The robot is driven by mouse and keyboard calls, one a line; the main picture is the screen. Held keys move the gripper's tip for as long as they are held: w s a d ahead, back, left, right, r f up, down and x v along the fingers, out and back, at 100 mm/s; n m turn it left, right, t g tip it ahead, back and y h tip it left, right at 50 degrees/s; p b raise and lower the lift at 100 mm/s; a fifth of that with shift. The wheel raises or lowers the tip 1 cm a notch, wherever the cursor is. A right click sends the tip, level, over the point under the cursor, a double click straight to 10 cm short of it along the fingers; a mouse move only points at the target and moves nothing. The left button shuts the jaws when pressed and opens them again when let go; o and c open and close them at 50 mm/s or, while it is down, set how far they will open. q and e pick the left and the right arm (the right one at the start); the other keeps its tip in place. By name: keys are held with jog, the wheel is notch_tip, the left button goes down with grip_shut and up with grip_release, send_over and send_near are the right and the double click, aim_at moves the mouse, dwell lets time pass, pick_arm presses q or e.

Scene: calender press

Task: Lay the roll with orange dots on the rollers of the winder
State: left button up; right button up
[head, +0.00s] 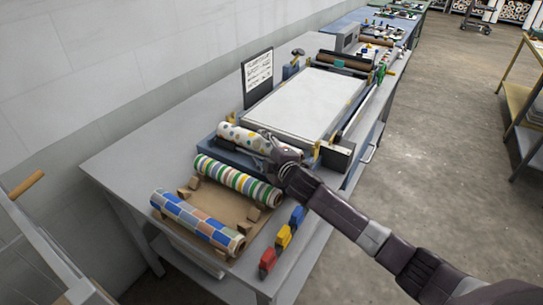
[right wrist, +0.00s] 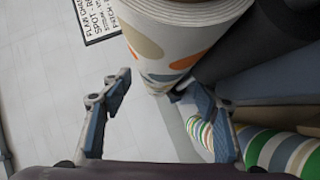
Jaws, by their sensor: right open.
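The white roll with orange and other coloured dots (head: 245,138) lies at the near end of the press, along a blue frame (head: 205,151). My right gripper (head: 271,152) is at the right end of this roll. In the right wrist view the dotted roll (right wrist: 168,40) is just beyond the open fingers (right wrist: 155,92), with nothing clamped between them. A dark roller (right wrist: 222,55) lies right beside the roll there. Whether the roll bears fully on the rollers is hidden. My left gripper is not in view.
Red, yellow and blue blocks (head: 283,237) line the table's right edge. A sign (head: 258,74) stands behind. The grey table (head: 130,160) is clear at left.

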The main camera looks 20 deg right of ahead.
jog(key=a+v, duration=0.1)
jog(key=v, duration=0.9)
jog(key=shift+d, duration=0.5)
jog(key=shift+w+r, duration=0.1)
jog(key=shift+r, duration=0.1)
